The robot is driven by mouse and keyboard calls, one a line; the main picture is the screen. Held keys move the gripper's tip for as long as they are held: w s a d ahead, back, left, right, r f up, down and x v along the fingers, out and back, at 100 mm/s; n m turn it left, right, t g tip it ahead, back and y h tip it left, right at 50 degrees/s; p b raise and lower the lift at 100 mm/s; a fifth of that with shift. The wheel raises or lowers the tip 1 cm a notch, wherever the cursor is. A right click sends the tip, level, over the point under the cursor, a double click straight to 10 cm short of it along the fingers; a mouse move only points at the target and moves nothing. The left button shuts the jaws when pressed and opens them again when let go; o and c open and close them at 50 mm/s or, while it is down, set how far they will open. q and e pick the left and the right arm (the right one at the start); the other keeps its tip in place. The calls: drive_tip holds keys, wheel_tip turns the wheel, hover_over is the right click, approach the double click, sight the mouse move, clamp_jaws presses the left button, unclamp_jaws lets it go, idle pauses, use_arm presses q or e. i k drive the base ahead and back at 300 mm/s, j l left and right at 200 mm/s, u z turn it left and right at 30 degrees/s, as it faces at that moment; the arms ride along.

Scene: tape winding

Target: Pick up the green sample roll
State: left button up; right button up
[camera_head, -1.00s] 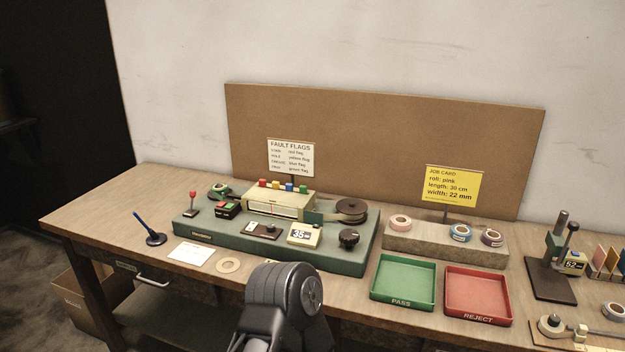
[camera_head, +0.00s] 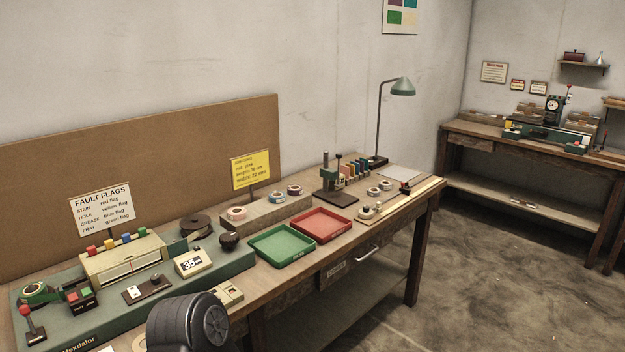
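A green ring-shaped roll (camera_head: 38,292) sits at the left end of the green winding machine (camera_head: 215,268), next to a red-knobbed lever. I cannot tell for certain that it is the sample roll. Several other tape rolls show: a pink one (camera_head: 237,213), a blue one (camera_head: 277,197) and a purple one (camera_head: 294,190) on a wooden block. Two pale rolls (camera_head: 373,191) stand farther right on the bench. Neither gripper is in view; only a dark rounded link of my own arm shows at the bottom, covering part of the bench front.
A green tray (camera_head: 282,261) and a red tray (camera_head: 322,238) lie right of the machine. A gauge stand (camera_head: 335,197), colour cards and a lamp (camera_head: 402,87) stand beyond. A brown board (camera_head: 40,226) backs the bench. Open floor (camera_head: 450,270) leads to a second bench (camera_head: 478,133).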

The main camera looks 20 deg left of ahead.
sight(41, 288)
drive_tip(key=k+j, duration=0.5)
drive_tip(key=k, duration=0.2)
drive_tip(key=k+j, duration=0.55)
drive_tip(key=k, duration=0.1)
